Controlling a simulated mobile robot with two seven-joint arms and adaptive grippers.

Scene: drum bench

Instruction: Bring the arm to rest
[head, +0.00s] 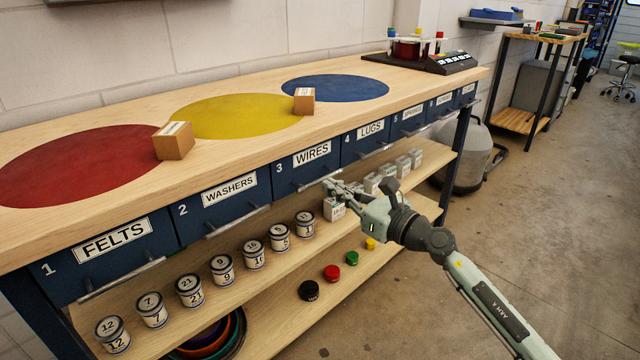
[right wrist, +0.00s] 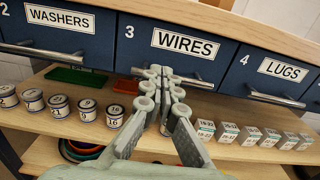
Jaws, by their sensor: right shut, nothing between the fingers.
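My right gripper (head: 340,187) is shut and empty in front of the wires drawer (head: 309,158), close to its handle. In the right wrist view the closed fingers (right wrist: 166,88) overlap the handle of the wires drawer (right wrist: 180,45); I cannot tell whether they touch it. The wires drawer looks closed. My left gripper is not in view.
Drawers for felts (head: 113,246), washers (head: 228,195) and lugs (head: 371,132) flank it. Numbered tins (head: 222,270) and small boxes (head: 388,168) stand on the shelf below. Two wooden blocks (head: 174,141) sit on the bench top. Open floor (head: 530,230) lies to the right.

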